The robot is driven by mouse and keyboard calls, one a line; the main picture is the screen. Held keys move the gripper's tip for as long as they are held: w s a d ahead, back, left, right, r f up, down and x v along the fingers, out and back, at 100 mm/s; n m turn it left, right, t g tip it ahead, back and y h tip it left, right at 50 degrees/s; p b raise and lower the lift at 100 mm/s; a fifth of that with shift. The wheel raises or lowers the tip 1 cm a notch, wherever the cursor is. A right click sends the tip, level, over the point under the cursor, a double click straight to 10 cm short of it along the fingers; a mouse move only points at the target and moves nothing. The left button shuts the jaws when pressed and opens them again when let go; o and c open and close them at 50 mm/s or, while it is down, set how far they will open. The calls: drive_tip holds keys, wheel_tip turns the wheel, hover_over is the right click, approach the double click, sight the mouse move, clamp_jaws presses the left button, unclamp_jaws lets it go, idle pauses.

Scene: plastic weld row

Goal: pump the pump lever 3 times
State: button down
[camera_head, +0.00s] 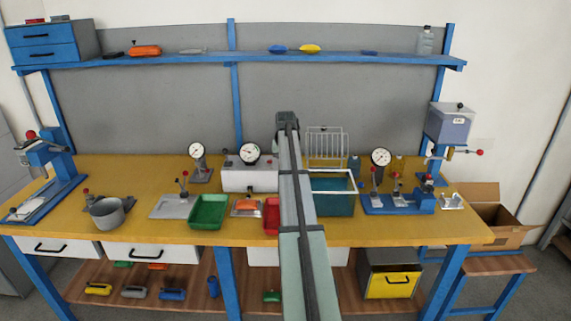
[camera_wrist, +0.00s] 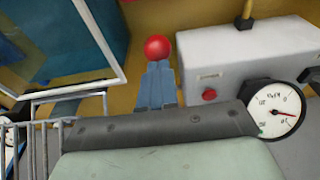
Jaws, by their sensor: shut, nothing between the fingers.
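In the wrist view, two blue-grey fingers of my gripper (camera_wrist: 156,82) lie side by side, shut and empty. A red ball knob (camera_wrist: 158,48) shows just beyond the fingertips; touching or apart is unclear. No label marks a pump lever, and the lever under this knob is hidden. In the head view, my arm hides the knob and my fingertips. Other red-knobbed levers stand on the blue base (camera_head: 410,209) at the right and on the grey plate (camera_head: 172,207) at the left; I cannot tell which is the pump lever.
A white box (camera_head: 238,178) with a gauge (camera_head: 249,152) stands left of my arm. A teal bin (camera_head: 335,203) and wire rack (camera_head: 325,143) are right of it. Green (camera_head: 208,212) and red (camera_head: 271,215) trays sit near the front. Free yellow bench (camera_head: 130,170) shows at left.

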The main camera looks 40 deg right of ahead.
drive_tip(key=shift+s+a+f, duration=0.2)
drive_tip(key=shift+f, duration=0.3)
drive_tip(key=shift+s+a+f, duration=0.15)
drive_tip(key=shift+f, duration=0.5)
drive_tip(key=shift+d, duration=0.1)
wheel_tip(320, 180, up, 10)
drive_tip(key=w+d, duration=0.1)
drive_tip(key=shift+w+d, duration=0.35)
drive_tip(key=shift+w, duration=0.05)
drive_tip(key=shift+f, duration=0.15)
idle(0.7)
